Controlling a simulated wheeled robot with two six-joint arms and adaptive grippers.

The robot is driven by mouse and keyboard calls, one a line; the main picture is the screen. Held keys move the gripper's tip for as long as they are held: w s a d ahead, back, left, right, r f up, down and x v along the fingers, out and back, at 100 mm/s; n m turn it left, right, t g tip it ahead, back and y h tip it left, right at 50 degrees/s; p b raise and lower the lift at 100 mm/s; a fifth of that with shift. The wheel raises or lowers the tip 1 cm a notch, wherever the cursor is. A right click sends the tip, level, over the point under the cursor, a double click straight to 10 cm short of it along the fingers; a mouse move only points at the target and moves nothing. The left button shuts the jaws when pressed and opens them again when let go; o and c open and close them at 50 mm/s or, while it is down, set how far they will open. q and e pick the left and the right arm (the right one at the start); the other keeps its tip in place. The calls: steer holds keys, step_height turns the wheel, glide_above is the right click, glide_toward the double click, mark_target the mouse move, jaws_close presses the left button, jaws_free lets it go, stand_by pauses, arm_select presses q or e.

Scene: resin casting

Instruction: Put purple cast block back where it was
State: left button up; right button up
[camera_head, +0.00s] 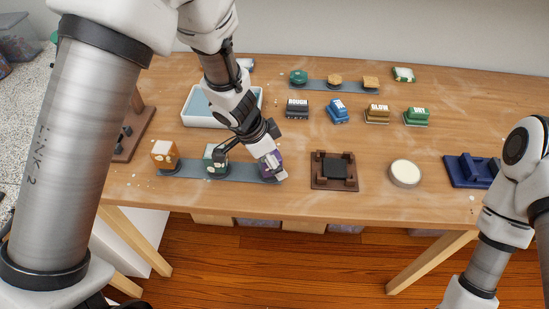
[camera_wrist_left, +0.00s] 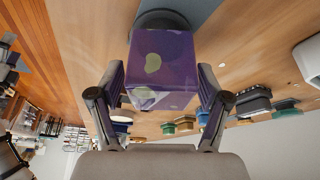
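The purple cast block (camera_head: 277,160) with pale spots is at the right end of the grey-blue strip (camera_head: 239,171), partly hidden by my left gripper (camera_head: 267,158). The left wrist view shows the block (camera_wrist_left: 162,60) between the two fingers of the gripper (camera_wrist_left: 161,75), which lie close against its sides. A dark round base (camera_wrist_left: 162,18) shows just beyond the block. I cannot tell whether the block rests on it or hangs slightly above. My right arm is at the right edge, its gripper out of view.
An orange block (camera_head: 164,153) and a green block (camera_head: 215,156) stand left on the same strip. A brown fixture (camera_head: 320,181), a white round dish (camera_head: 405,173) and a blue fixture (camera_head: 463,171) stand to the right. A white tray (camera_head: 189,118) and labelled blocks lie behind.

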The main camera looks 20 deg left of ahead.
arm_select(q)
steer(key=shift+r, duration=0.15)
steer(key=p+v, duration=0.7)
steer(key=v, duration=0.5)
